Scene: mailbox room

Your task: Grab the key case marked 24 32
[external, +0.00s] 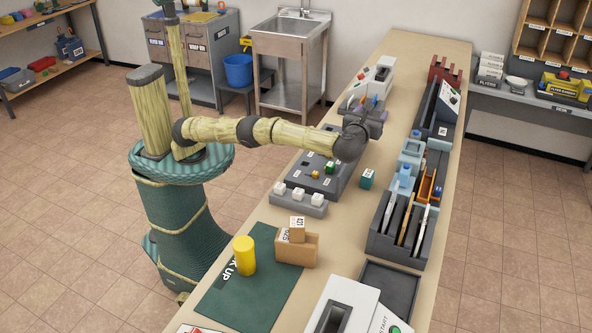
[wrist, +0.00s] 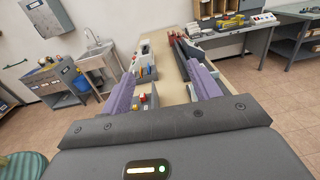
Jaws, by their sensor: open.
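I cannot make out the marking 24 32 on anything in these frames. A small teal case (external: 367,179) with a white label stands on the long counter (external: 345,225), right of the dark switch panel (external: 318,172). Its label is too small to read, so I cannot tell whether it is the key case. My gripper (external: 372,108) is above the counter, farther back than the teal case. In the wrist view my gripper (wrist: 164,80) has its two purple fingers wide apart, with nothing between them. The teal case is not clear in that view.
A dark divider rack (external: 398,243) runs along the counter's right side. In front are a cardboard box (external: 297,250) with a smaller labelled box on it, a yellow cylinder (external: 244,255) on a green mat (external: 255,290), and a grey tray (external: 388,290). Bare counter surrounds the teal case.

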